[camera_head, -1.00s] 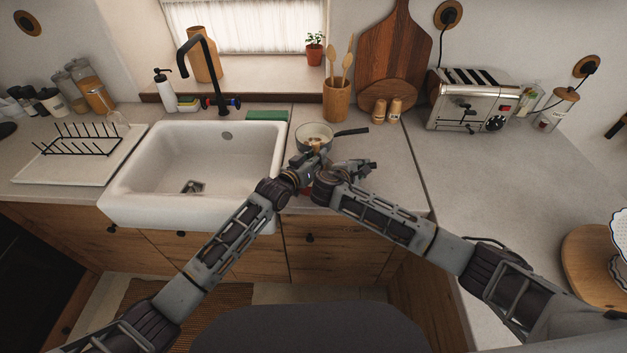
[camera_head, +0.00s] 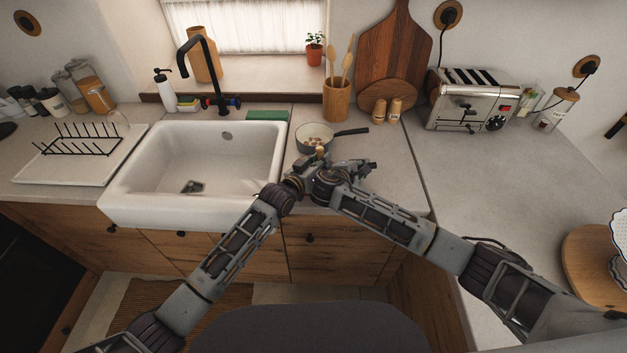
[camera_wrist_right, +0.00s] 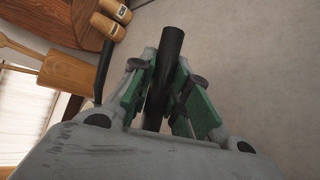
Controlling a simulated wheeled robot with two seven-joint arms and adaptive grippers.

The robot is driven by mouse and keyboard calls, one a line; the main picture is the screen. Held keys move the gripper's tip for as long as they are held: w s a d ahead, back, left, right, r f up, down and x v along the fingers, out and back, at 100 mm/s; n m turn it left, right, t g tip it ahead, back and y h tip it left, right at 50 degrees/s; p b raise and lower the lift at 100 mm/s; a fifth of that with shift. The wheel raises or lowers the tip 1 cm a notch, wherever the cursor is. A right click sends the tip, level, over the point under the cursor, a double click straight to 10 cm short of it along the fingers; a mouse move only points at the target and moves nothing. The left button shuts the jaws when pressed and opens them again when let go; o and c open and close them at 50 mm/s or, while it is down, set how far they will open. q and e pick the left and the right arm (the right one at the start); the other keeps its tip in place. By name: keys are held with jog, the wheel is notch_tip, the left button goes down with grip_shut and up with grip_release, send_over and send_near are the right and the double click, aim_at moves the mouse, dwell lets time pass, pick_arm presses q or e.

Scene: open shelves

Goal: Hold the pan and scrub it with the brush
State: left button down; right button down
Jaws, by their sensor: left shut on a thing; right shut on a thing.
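The pan (camera_head: 313,134), pale inside with brown spots and with a black handle (camera_head: 351,132) pointing right, is behind my grippers on the counter right of the sink. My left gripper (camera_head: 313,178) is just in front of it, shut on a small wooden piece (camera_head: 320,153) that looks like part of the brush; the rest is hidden. My right gripper (camera_head: 362,166) is beside it. The right wrist view shows its green-padded fingers (camera_wrist_right: 162,95) shut on a thick black rod (camera_wrist_right: 170,58); I cannot tell what the rod belongs to. A thinner black bar (camera_wrist_right: 103,70) lies apart to its left.
The white sink (camera_head: 122,190) is to the left. A utensil holder (camera_head: 337,102), two small wooden mills (camera_head: 387,112), a cutting board (camera_head: 393,45) and a toaster (camera_head: 470,100) stand behind and right. A green sponge (camera_head: 267,115) lies by the sink.

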pick_arm(q)
jog(key=shift+r, duration=0.15)
jog(key=shift+r, duration=3.35)
pick_arm(e)
jog(key=c, duration=1.3)
grip_release()
jog(key=shift+v, duration=6)
jog(key=shift+f, duration=0.1)
pick_arm(q)
jog(key=shift+s, duration=0.1)
pick_arm(e)
jog(key=shift+s+a, duration=0.1)
